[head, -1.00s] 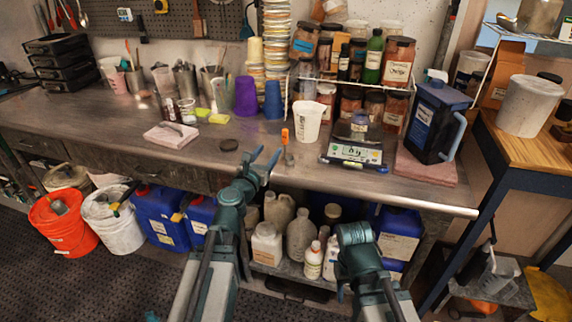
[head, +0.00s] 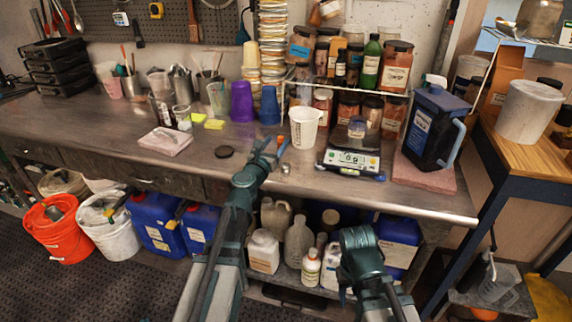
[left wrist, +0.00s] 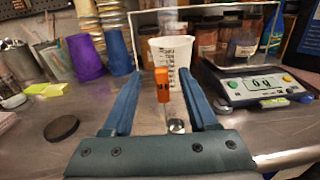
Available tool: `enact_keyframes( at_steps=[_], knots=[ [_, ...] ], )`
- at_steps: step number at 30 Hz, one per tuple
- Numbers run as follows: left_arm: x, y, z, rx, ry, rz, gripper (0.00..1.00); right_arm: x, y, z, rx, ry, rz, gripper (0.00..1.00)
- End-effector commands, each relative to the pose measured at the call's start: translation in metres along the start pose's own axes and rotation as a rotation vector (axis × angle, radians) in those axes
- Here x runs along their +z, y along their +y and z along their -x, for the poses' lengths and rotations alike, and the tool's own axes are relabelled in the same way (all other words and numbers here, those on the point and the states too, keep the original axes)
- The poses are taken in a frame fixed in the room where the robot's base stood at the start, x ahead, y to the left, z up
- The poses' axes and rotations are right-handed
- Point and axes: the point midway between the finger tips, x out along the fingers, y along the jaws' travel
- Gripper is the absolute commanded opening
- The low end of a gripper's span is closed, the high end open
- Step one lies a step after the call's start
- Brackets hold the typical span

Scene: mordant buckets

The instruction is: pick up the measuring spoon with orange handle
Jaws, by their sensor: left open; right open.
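The measuring spoon stands on the bench in front of the white beaker. Its orange handle (left wrist: 162,85) points up between my left fingers in the left wrist view, and its small metal bowl (head: 285,168) is low on the bench top. My left gripper (head: 272,148) is open, with one finger on each side of the handle and a gap on both sides. It also shows in the left wrist view (left wrist: 160,90). My right gripper (head: 358,242) is low in front of the bench edge, its fingers mostly hidden.
The white beaker (head: 304,127) stands just behind the spoon. A scale (head: 352,162) is to the right, with a dark blue jug (head: 428,130) beyond it. A dark round lid (head: 224,152) and a folded cloth (head: 166,142) lie to the left. Purple (head: 243,102) and blue cups stand behind.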

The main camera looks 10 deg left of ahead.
Motion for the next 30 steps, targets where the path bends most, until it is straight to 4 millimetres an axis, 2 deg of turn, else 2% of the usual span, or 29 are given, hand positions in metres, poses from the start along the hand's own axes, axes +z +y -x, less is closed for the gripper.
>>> enact_keyframes(
  at_steps=[6,14,17,24,30],
  knots=[
    [0.000,0.003,-0.028,0.004,0.000,0.000,0.59,0.000,0.000,0.000,0.000,0.000,0.000,0.50],
    [0.000,0.003,-0.030,0.006,0.000,0.000,0.59,0.000,0.000,0.000,0.000,0.000,0.000,0.50],
    [0.000,0.003,-0.030,0.006,0.000,0.000,0.44,0.000,0.000,0.000,0.000,0.000,0.000,0.50],
    [0.000,0.003,-0.030,0.006,0.000,0.000,0.01,0.000,0.000,0.000,0.000,0.000,0.000,0.50],
    [0.000,0.003,-0.030,0.006,0.000,0.000,0.00,0.000,0.000,0.000,0.000,0.000,0.000,0.50]
  ],
)
